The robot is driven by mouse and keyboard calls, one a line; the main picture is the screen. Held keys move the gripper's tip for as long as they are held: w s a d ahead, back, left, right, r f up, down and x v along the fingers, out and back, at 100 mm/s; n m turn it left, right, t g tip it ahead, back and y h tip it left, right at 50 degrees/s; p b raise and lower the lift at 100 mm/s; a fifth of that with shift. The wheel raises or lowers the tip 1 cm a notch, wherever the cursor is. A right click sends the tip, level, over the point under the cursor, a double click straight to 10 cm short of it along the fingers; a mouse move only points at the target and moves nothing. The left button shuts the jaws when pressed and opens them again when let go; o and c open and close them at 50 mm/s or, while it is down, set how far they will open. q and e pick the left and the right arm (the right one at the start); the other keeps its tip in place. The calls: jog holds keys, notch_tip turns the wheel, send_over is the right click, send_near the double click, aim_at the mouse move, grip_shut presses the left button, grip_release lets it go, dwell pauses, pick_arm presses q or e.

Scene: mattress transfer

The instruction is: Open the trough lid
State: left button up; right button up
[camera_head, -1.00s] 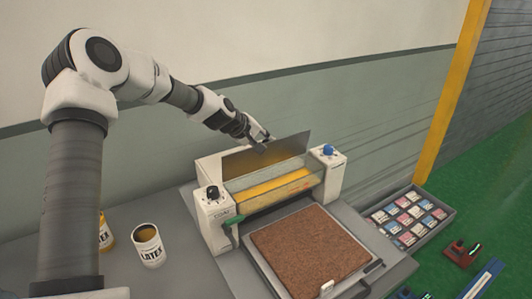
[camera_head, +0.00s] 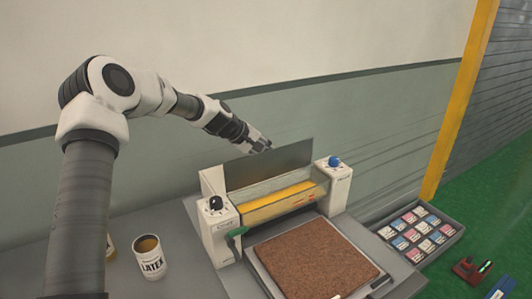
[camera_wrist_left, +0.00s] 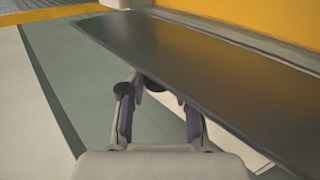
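The trough lid (camera_head: 270,164) is a dark flat plate. It stands raised along the back of the white machine, and the trough (camera_head: 277,197) in front of it is uncovered, showing yellow inside. My left gripper (camera_head: 262,146) is at the lid's top edge, on the wall side. In the left wrist view, the lid (camera_wrist_left: 220,75) crosses the upper right and partly hides the fingertips. The left gripper's fingers (camera_wrist_left: 157,98) are apart with a clear gap and nothing held between them. Contact with the lid cannot be told. My right gripper is out of view.
A brown board (camera_head: 315,262) lies on the machine's bed. A can labelled LATEX (camera_head: 151,262) stands on the grey table at left. A tray of small packs (camera_head: 372,225) is at right. The wall (camera_head: 380,125) is close behind the lid.

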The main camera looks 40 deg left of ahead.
pick_arm(q)
jog(key=shift+o, duration=0.2)
jog(key=shift+w+d, duration=0.1)
jog(key=shift+r, duration=0.1)
jog(key=shift+s+a+r, duration=0.2)
jog(key=shift+r, duration=0.05)
jog(key=v, duration=1.1)
jog(key=shift+s, duration=0.1)
